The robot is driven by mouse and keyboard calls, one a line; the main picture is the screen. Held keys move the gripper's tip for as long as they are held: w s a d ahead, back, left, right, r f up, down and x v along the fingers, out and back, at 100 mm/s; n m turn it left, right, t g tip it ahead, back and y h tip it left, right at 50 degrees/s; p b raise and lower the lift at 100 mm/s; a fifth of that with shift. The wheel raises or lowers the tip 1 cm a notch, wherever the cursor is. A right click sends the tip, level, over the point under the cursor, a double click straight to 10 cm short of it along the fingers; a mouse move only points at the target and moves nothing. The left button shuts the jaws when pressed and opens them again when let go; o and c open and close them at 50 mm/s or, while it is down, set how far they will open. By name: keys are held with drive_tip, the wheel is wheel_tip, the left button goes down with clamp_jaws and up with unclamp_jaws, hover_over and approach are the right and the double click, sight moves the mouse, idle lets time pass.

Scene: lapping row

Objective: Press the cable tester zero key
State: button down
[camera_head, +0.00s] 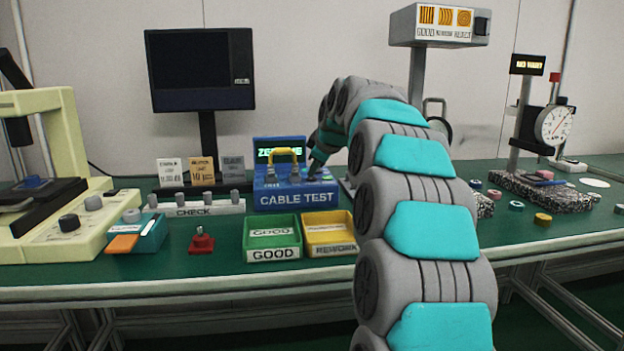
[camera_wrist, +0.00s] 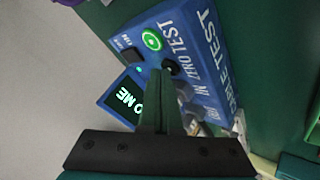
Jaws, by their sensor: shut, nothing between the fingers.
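The blue cable tester (camera_head: 297,191) stands on the bench, with a lit green display (camera_head: 270,153) partly hidden by a yellow handle (camera_head: 285,152). In the wrist view its face (camera_wrist: 196,45) reads IN, ZERO and TEST. A black round key (camera_wrist: 171,66) sits beside the word ZERO, and a green-ringed key (camera_wrist: 152,40) sits beside TEST. My gripper (camera_wrist: 161,74) is shut and empty, its tips right at the black key; I cannot tell whether they touch it. In the head view my gripper (camera_head: 314,172) is over the tester's right side, pointing down.
A green GOOD bin (camera_head: 273,254) and a yellow REWORK bin (camera_head: 331,250) stand in front of the tester. A CHECK rack (camera_head: 196,208) and a red knobbed piece (camera_head: 202,241) are to the left. A monitor (camera_head: 201,70) stands behind. A dial gauge (camera_head: 554,125) is at right.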

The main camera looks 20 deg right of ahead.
sight(314, 179)
idle(0.3)
drive_tip(key=shift+r, duration=0.6)
wheel_tip(314, 179, up, 6)
drive_tip(key=p, duration=0.3)
drive_tip(key=shift+p, duration=0.4)
idle(0.6)
